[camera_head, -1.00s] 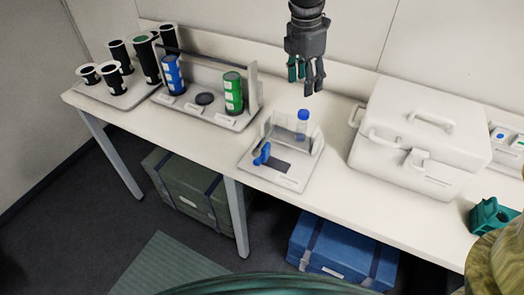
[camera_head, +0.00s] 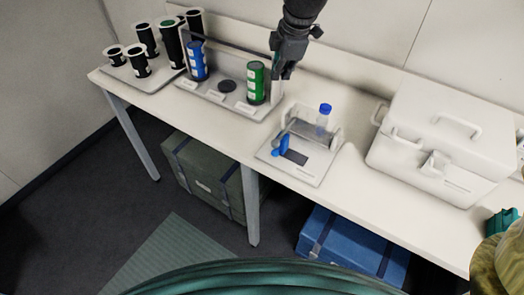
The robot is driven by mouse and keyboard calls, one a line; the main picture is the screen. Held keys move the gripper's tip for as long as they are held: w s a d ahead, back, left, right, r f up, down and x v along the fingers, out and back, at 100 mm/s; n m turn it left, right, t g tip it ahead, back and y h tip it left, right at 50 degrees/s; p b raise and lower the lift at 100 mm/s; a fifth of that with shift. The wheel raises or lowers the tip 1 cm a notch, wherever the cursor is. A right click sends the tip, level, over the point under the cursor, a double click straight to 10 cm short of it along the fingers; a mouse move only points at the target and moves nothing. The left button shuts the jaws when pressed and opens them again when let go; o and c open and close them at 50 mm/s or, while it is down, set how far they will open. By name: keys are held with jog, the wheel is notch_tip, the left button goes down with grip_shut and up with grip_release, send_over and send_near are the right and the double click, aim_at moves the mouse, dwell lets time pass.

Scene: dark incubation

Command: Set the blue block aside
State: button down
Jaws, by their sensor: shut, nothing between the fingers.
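A blue cylinder (camera_head: 197,60) with white labels stands upright in the left part of a grey-white rack (camera_head: 214,98). A small blue piece (camera_head: 280,146) is at the front left of a white holder (camera_head: 302,176); its exact shape is too small to tell. I cannot tell for certain which of these is the blue block. A green cylinder (camera_head: 257,82) stands at the rack's right, with a dark round disc (camera_head: 227,86) between the cylinders. My gripper (camera_head: 281,74) is shut and empty, pointing down by the rack's right end, apart from both blue things in the picture.
A blue-capped clear bottle (camera_head: 322,122) stands in the holder. Several black cylinders (camera_head: 147,42) are on a tray at the far left. A large white case (camera_head: 440,135) fills the right of the table. Clear tabletop (camera_head: 352,85) lies behind the holder.

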jog(key=w+a+f+m+t+p, duration=0.1)
jog(key=w+a+f+m+t, duration=0.25)
jog(key=a+m, duration=0.45)
jog(key=w+a+f+m+t+p, duration=0.1)
jog(key=w+a+f+m+t, duration=0.1)
jog(key=w+a+m, duration=0.5)
jog(key=s+f+m+g+h+p, duration=0.1)
jog(key=s+f+m+g+h, duration=0.2)
jog(key=s, duration=0.8)
jog(key=s+f+m+g+h+p, duration=0.1)
jog(key=s+f+m+g+h, duration=0.2)
jog(key=s, duration=0.9)
jog(key=m+h, duration=0.3)
jog(key=m, duration=0.2)
jog(key=shift+a+f, duration=0.15)
jog(key=shift+a, duration=0.2)
jog(key=shift+s+d+f+p, duration=0.1)
jog(key=shift+p, duration=0.2)
jog(key=p+x, duration=0.3)
jog(key=x, duration=0.6)
jog(key=shift+d+f+p, duration=0.25)
jog(key=shift+d+p, duration=0.05)
jog(key=shift+d, duration=0.05)
jog(key=d, duration=0.1)
jog(key=s+d+p, duration=0.1)
jog(key=shift+s+d+r+p, duration=0.2)
jog(key=shift+d+r+p, duration=0.1)
jog(key=shift+d+r, duration=0.05)
jog(key=shift+s+d, duration=0.1)
jog(key=shift+d, duration=0.25)
